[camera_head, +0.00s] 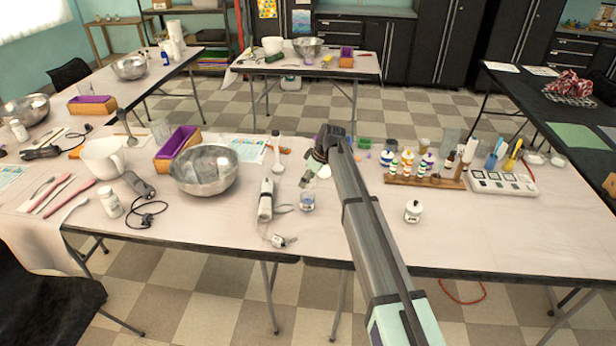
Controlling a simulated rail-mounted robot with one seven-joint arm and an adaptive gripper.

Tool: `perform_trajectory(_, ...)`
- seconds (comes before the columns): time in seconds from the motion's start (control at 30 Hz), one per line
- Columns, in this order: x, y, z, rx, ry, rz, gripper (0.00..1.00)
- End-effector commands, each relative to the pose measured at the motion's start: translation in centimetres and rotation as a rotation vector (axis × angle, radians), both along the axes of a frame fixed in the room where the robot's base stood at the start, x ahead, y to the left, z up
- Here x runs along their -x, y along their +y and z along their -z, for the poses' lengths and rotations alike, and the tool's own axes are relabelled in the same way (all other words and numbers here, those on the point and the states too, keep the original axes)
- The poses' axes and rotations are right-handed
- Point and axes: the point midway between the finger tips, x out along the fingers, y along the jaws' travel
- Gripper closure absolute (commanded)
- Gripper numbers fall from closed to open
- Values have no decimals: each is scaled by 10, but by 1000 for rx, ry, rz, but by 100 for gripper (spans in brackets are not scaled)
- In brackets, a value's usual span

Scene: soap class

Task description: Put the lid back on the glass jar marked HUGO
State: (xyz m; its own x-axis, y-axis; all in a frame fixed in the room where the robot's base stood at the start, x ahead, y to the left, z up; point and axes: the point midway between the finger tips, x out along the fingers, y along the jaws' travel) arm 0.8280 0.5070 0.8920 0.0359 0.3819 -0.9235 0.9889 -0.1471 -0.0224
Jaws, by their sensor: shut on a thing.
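My gripper (308,180) is at the end of my arm, over the middle of the near table, pointing down. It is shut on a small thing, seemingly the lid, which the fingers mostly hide. A small clear glass jar (307,202) with a bluish label stands just below the fingertips. Its top is close under the gripper; I cannot tell whether they touch. The name on its label is too small to read. A small white-topped jar (412,211) stands to the right of my arm.
A wooden rack of coloured bottles (425,182) and a white tray (500,182) are on the right. The near table's front edge is fairly clear.

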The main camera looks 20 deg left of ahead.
Motion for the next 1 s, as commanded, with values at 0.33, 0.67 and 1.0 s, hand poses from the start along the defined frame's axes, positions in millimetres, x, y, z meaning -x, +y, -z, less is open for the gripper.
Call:
perform_trajectory(0.33, 0, 0, 33, 0, -1, 1, 56)
perform_trajectory(0.67, 0, 0, 49, 0, -1, 1, 56)
perform_trajectory(1.0, 0, 0, 49, 0, -1, 1, 56)
